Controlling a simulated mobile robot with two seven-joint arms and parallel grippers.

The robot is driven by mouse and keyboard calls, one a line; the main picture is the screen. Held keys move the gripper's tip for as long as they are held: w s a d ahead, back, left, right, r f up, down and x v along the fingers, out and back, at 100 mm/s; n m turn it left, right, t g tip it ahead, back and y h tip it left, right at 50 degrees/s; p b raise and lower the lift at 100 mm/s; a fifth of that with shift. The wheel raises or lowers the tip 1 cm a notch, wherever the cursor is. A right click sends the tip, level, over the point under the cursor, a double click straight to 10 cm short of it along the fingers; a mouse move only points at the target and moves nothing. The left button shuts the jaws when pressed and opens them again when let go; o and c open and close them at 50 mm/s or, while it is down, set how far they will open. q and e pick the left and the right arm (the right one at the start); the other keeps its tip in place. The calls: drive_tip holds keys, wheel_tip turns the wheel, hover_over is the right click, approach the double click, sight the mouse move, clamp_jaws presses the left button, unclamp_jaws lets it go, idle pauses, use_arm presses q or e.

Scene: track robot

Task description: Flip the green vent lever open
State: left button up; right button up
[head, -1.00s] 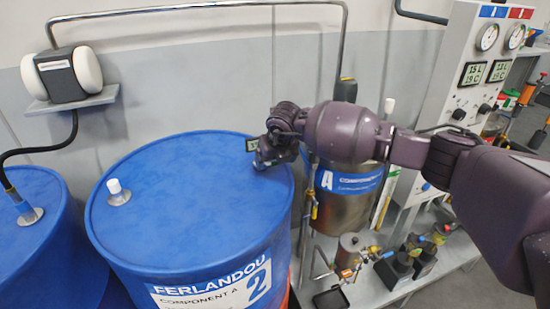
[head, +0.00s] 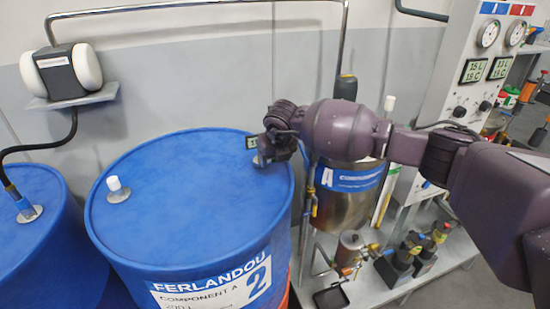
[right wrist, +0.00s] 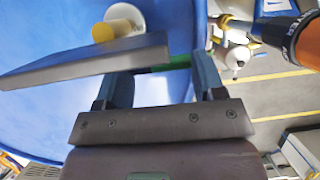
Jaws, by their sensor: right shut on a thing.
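The blue drum (head: 180,190) labelled FERLANDOU 2 stands in the middle of the head view. My right gripper (head: 267,150) is low over the drum's right back rim, beside a small silver fitting (head: 260,161). A small green part (head: 251,143) shows at the gripper's left. In the right wrist view the green lever (right wrist: 178,63) lies between the fingertips of my right gripper (right wrist: 163,75), which is shut on it. A grey plate partly covers the lever's left end there. My left gripper is out of view.
A white-capped fitting (head: 116,188) stands on the drum's left side. Another blue drum (head: 40,235) is at the left. A steel tank (head: 345,205) marked A and a gauge panel (head: 485,75) stand right of the drum. The drum's middle top is clear.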

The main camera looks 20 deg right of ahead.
drive_tip(key=h+b, duration=0.2)
drive_tip(key=shift+a+r+n+b, duration=0.2)
drive_tip(key=shift+a+n+b, duration=0.1)
drive_tip(key=shift+a+b, duration=0.1)
drive_tip(key=shift+a+r+h+b, duration=0.1)
drive_tip(key=shift+h+b, duration=0.2)
drive_tip(key=shift+h, duration=0.3)
drive_tip(key=shift+a+r+h+b, duration=0.1)
drive_tip(key=shift+h+b, duration=0.2)
drive_tip(key=shift+h, duration=0.3)
drive_tip(key=shift+a+r+n+t+h+b, duration=0.1)
drive_tip(key=shift+a+n+t+h+b, duration=0.15)
drive_tip(key=shift+h, duration=0.35)
drive_tip(key=shift+a+r+n+t+h+b, duration=0.1)
drive_tip(key=shift+n+h+b, duration=0.2)
drive_tip(key=shift+h, duration=0.3)
drive_tip(key=h, duration=0.1)
drive_tip(key=a+h+b, duration=0.1)
drive_tip(key=n+t+h, duration=0.1)
drive_tip(key=h, duration=0.1)
drive_tip(key=shift+a+r, duration=0.2)
drive_tip(key=shift+a, duration=0.05)
drive_tip(key=shift+a+n+t+h, duration=0.25)
drive_tip(key=shift+a+n+h, duration=0.15)
drive_tip(key=shift+h, duration=0.8)
drive_tip(key=shift+a+n+h, duration=0.25)
drive_tip(key=shift+h, duration=0.65)
drive_tip(key=shift+a+f+n+t+h+p, duration=0.2)
drive_tip(key=shift+n+t+h+p, duration=0.1)
drive_tip(key=shift+t+h+p, duration=0.25)
